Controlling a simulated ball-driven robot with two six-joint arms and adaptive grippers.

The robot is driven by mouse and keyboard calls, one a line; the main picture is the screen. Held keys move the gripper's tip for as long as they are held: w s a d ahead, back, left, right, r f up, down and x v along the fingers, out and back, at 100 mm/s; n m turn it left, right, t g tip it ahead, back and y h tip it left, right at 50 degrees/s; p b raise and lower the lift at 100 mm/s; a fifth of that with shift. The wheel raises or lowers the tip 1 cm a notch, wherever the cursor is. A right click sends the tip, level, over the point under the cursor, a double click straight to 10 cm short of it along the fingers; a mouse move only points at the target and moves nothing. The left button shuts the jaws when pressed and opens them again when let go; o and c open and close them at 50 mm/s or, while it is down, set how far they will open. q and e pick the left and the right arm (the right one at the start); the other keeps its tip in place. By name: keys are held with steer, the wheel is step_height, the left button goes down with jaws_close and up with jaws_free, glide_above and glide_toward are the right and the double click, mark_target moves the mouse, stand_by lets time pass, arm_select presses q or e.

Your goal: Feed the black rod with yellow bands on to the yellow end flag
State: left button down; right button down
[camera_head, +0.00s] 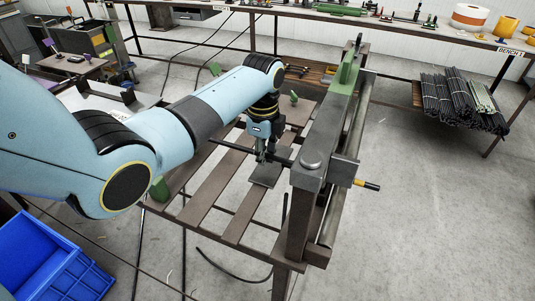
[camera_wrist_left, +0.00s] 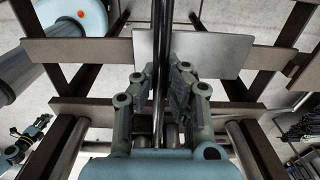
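The black rod (camera_head: 232,146) lies roughly level across the slatted frame. Its right end, with yellow bands (camera_head: 368,185), sticks out past the dark post of the green rail fixture. My left gripper (camera_head: 266,157) points down at the rod, left of the post. In the left wrist view the rod (camera_wrist_left: 163,30) runs between the fingers of my left gripper (camera_wrist_left: 163,72), which sit close on both sides of it and look shut on it. The post hides part of the rod. I cannot make out a separate yellow end flag. My right gripper is not in view.
The dark post (camera_head: 312,170) and green rail (camera_head: 345,75) stand right of my gripper. The slatted frame (camera_head: 208,192) lies below. A blue crate (camera_head: 50,255) is at lower left. A bundle of dark rods (camera_head: 460,98) lies at right. The floor at lower right is clear.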

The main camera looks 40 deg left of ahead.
mark_target(250, 149)
arm_select(q)
steer(key=shift+s+a, duration=0.25)
steer(key=shift+a, duration=0.7)
steer(key=shift+s+a, duration=0.2)
steer(key=shift+a, duration=0.7)
steer(key=c, duration=1.4)
jaws_free()
steer(key=shift+d, duration=0.1)
step_height(250, 149, up, 12)
steer(key=shift+f, duration=0.1)
